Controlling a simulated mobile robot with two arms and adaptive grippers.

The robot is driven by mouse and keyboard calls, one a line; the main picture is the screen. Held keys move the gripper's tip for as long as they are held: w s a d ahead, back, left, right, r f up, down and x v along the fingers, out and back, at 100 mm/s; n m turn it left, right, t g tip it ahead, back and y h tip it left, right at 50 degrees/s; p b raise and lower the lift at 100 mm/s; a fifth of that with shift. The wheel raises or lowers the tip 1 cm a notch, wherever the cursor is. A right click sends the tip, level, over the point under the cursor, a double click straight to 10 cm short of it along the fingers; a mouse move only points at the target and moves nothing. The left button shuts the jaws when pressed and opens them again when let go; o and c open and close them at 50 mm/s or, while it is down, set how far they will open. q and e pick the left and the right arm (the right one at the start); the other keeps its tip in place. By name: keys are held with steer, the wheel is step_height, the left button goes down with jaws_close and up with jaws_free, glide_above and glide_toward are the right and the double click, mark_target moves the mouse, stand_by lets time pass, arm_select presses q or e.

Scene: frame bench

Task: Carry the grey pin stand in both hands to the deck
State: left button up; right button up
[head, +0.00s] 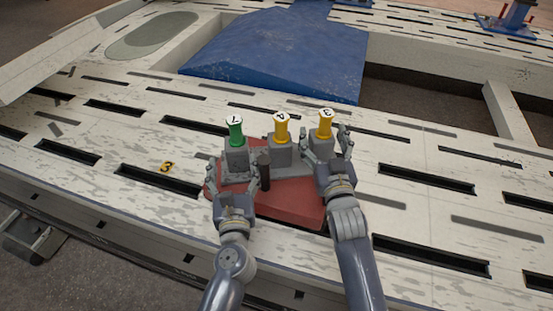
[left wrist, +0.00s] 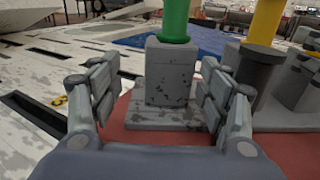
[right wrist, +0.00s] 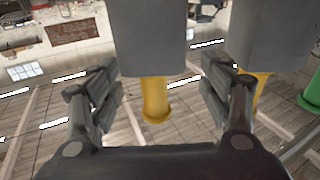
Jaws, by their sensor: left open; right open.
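The grey pin stand (head: 290,172) rests on a red pad on the bench. It has three square posts: the left one carries a green pin (head: 235,130), the middle and right ones yellow pins (head: 281,127) (head: 324,125). My left gripper (head: 239,176) is open, its fingers on either side of the left post (left wrist: 172,73); I see a gap at each finger. My right gripper (head: 326,152) is open at the right post, which sits between its fingers in the right wrist view (right wrist: 148,40), where the picture is upside down. I cannot pick out the deck with certainty.
The red pad (head: 290,207) lies under the stand. A dark upright cylinder (head: 264,171) stands beside my left gripper. A yellow number 3 (head: 166,167) lies to the left. The pale slotted bench (head: 420,195) is clear to the right; a blue sloped block (head: 275,55) is behind.

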arm_select(q)
steer(key=shift+d+f, duration=0.1)
steer(key=shift+f, duration=0.05)
arm_select(e)
steer(key=s, duration=0.2)
steer(key=s+f, duration=0.1)
steer(key=s, duration=0.1)
steer(key=s+d, duration=0.1)
steer(key=s, duration=0.2)
steer(key=shift+f, duration=0.2)
steer(key=shift+s+r, duration=0.25)
arm_select(q)
steer(key=shift+w, duration=0.1)
steer(key=shift+s+a+p, duration=0.35)
steer(key=shift+s+a, duration=0.25)
steer(key=shift+a, duration=0.2)
arm_select(e)
steer(key=shift+r, duration=0.3)
arm_select(q)
steer(key=shift+s+a, duration=0.65)
steer(key=shift+a, duration=0.2)
steer(key=shift+s+a, duration=0.6)
steer(key=shift+a, duration=0.2)
arm_select(e)
steer(key=shift+r, duration=0.15)
